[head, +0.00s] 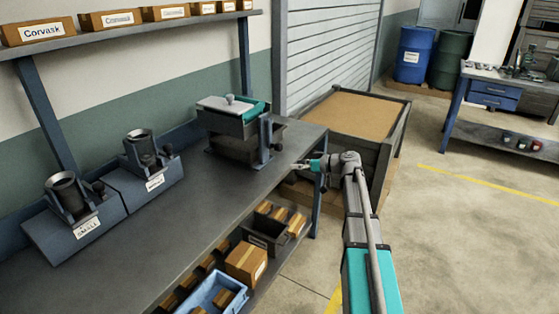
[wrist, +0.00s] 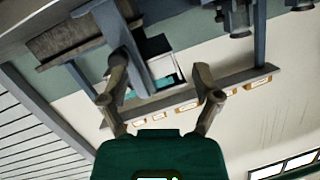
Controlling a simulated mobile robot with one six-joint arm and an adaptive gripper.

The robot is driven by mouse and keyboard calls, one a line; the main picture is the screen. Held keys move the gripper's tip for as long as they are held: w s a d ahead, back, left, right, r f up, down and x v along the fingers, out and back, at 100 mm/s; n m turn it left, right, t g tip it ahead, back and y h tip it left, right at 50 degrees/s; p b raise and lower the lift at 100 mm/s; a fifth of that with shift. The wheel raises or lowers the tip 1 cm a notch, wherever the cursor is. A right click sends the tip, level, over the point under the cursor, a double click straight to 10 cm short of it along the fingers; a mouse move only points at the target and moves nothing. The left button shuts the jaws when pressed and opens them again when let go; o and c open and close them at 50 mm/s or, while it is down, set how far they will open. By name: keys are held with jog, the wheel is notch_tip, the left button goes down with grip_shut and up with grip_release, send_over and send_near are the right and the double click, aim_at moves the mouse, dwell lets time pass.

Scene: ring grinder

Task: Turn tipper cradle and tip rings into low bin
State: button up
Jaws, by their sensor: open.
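The tipper cradle (head: 228,123) stands on the far end of the grey bench, a dark tray on an upright stand. A white slab with a round knob lies on its top, with a teal piece at its right edge. A small dark knob (head: 278,147) sticks out at the stand's right side. My gripper (head: 303,165) is open and empty, just right of the stand near the bench edge, apart from the knob. The wrist view shows my open fingers (wrist: 161,66) with the white and teal parts beyond them. No rings show. I cannot tell which container is the low bin.
Two blue fixtures with dark cups (head: 62,188) (head: 139,149) stand along the bench. A black bin (head: 267,232), cartons and a blue crate (head: 222,292) sit on the lower shelf. A large grey-walled crate (head: 371,149) stands beyond my arm. The floor at right is clear.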

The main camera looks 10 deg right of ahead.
aim_at(280, 151)
jog(key=w+d+t+y+b, duration=0.1)
jog(key=w+d+t+b, duration=0.2)
jog(key=d, duration=0.4)
jog(key=shift+w+n, duration=0.25)
jog(key=shift+n, duration=0.15)
jog(key=shift+w+a, duration=0.1)
jog(key=shift+a, duration=0.05)
jog(key=x, duration=1.3)
jog(key=shift+w+a, duration=0.15)
jog(key=shift+a, duration=0.05)
grip_shut()
